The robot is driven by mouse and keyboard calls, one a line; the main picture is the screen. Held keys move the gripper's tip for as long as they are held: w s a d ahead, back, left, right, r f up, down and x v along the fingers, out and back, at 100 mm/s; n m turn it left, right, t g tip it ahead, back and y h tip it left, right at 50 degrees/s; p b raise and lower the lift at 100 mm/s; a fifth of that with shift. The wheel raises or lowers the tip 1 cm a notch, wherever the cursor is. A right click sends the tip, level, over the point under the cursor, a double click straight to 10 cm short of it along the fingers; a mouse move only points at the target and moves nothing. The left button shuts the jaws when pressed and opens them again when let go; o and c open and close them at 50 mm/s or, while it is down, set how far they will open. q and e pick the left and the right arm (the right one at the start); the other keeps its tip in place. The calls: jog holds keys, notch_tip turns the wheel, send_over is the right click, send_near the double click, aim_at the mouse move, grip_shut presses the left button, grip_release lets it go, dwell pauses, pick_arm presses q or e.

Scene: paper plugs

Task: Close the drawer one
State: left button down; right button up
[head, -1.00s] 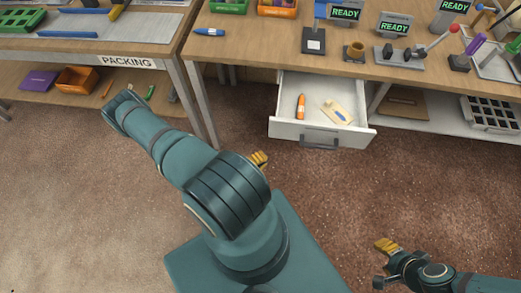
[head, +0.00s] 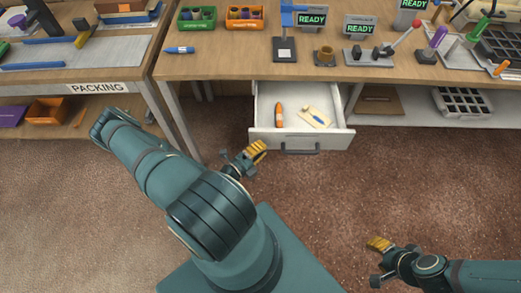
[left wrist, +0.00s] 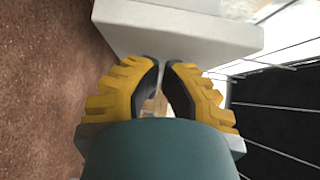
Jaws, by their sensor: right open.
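The white drawer (head: 300,137) under the workbench is pulled out, with a dark handle (head: 300,150) on its front. An orange marker-like item (head: 279,114) and a tan piece with a blue item (head: 316,117) lie inside. My left gripper (head: 258,147) has yellow fingers and is just left of the drawer front. In the left wrist view a white panel (left wrist: 190,32), apparently the drawer front, is just beyond the fingertips (left wrist: 161,62). They are drawn together with a narrow empty gap; contact with the panel is unclear. My right gripper (head: 378,246) is open and empty above the floor, lower right.
The workbench top (head: 230,66) above the drawer holds bins, READY displays and fixtures. A PACKING table (head: 150,60) stands at the left, its leg (head: 180,125) near my left arm. A lower shelf (head: 410,116) is right of the drawer. The floor in front is clear.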

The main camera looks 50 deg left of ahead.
aim_at(261, 99)
pick_arm(q)
jog(key=w+a, duration=0.3)
jog(key=a, duration=0.1)
jog(key=w+a, duration=0.4)
jog(key=shift+w+a, duration=0.2)
jog(key=shift+a, duration=0.1)
jog(key=w+a, duration=0.2)
jog(key=a, duration=0.1)
jog(key=w+a+b, duration=0.1)
jog(key=w+a, duration=0.2)
jog(key=w+a+b, duration=0.1)
jog(key=w+a, duration=0.1)
jog(key=a, duration=0.1)
jog(key=shift+w, duration=0.4)
jog(key=shift+w+a, duration=0.5)
jog(key=shift+a, duration=0.2)
jog(key=shift+r, duration=0.1)
pick_arm(e)
jog(key=shift+w+a+f, duration=0.4)
jog(key=shift+w+f, duration=0.05)
jog(key=shift+f, duration=0.15)
jog(key=shift+w+a+f, duration=0.35)
jog(key=shift+w+f, duration=0.05)
jog(key=shift+f, duration=0.2)
jog(key=shift+r, duration=0.1)
